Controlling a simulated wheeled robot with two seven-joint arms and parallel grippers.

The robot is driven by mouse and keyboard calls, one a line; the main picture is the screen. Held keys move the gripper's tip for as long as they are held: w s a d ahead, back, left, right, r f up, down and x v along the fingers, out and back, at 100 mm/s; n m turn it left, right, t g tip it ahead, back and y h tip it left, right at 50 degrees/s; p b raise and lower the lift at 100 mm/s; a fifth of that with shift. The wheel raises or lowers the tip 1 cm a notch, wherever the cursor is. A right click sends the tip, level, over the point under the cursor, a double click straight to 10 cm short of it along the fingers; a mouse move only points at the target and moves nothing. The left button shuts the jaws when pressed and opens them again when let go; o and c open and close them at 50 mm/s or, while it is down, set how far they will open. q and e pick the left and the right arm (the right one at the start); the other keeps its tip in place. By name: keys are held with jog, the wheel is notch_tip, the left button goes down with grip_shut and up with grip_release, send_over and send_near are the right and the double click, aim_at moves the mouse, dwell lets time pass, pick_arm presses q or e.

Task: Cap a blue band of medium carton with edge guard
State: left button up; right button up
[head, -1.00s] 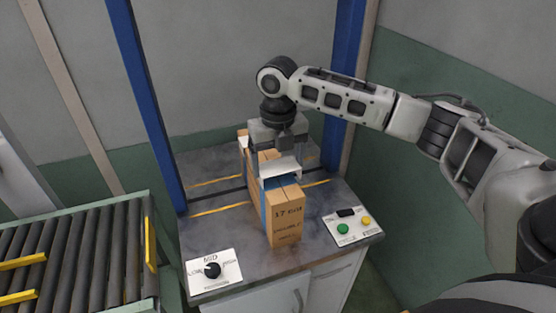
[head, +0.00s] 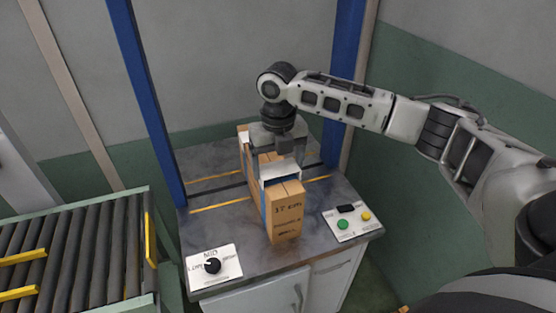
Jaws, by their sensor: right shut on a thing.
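A brown carton (head: 285,216) with printed text stands upright on the grey worktop, its near end facing me. A blue band (head: 263,204) runs down its left side, near the front. My right gripper (head: 281,157) is above the carton, shut on a white edge guard (head: 280,174). The guard sits across the carton's top over the band's line and covers the band there. Whether it is fully seated cannot be told. A small white piece (head: 243,138) shows at the carton's far left edge. The gripper hides part of the carton's top. My left gripper is out of view.
The worktop (head: 222,226) has a dial panel (head: 226,262) at front left and a button panel (head: 350,224) at right. Blue posts (head: 148,105) stand on both sides. A roller conveyor (head: 75,255) lies at left.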

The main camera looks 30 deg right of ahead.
aim_at(278, 168)
jog(key=shift+f, duration=1.05)
jog(key=o, duration=0.9)
jog(key=shift+c, duration=0.2)
jog(key=shift+r, duration=0.15)
notch_tip(278, 168, up, 16)
jog(key=b, duration=0.1)
jog(key=shift+f, duration=0.2)
